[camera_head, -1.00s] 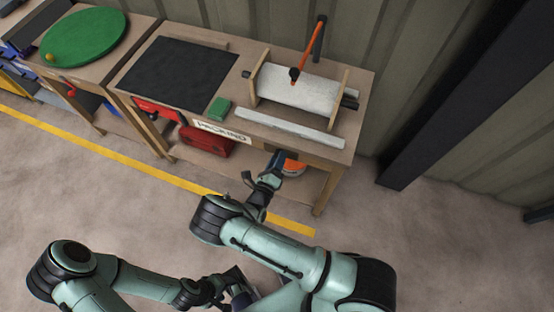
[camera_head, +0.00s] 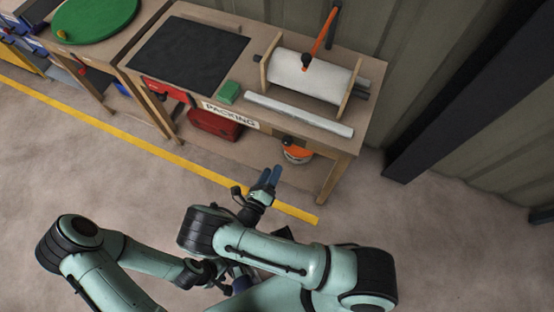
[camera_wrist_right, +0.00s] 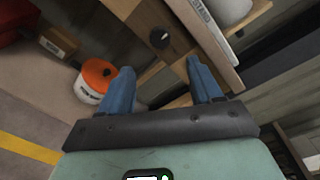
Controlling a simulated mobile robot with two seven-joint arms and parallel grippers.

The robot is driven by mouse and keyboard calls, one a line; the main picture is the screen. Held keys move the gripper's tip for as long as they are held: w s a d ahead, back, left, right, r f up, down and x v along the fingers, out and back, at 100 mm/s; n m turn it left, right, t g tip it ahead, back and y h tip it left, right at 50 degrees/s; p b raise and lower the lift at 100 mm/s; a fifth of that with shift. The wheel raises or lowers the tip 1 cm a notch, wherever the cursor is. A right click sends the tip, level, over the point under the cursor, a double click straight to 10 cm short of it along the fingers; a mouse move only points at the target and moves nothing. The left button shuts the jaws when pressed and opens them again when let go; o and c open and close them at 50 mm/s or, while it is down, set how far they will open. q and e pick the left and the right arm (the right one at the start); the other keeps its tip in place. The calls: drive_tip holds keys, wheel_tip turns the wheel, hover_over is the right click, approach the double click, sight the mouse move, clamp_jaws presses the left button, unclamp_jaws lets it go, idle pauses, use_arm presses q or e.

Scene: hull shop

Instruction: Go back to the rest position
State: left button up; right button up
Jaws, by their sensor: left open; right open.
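My right gripper (camera_head: 270,176) is open and empty. It hangs over the floor in front of the packing bench (camera_head: 369,73), apart from it. In the right wrist view its two blue fingers (camera_wrist_right: 163,86) stand wide apart with nothing between them. My left gripper (camera_head: 241,284) is low in the head view, mostly hidden beside and behind my right arm; only a bit of blue shows. Nothing is seen in it.
The bench carries a white roll (camera_head: 310,80), a dark mat (camera_head: 188,53), a green block (camera_head: 229,92) and a pale bar (camera_head: 300,113). Under it are a red case (camera_head: 214,124) and an orange-lidded tub (camera_head: 297,154). A dark post (camera_head: 455,85) stands right. The floor is clear.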

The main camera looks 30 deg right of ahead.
drive_tip(key=shift+v, duration=0.95)
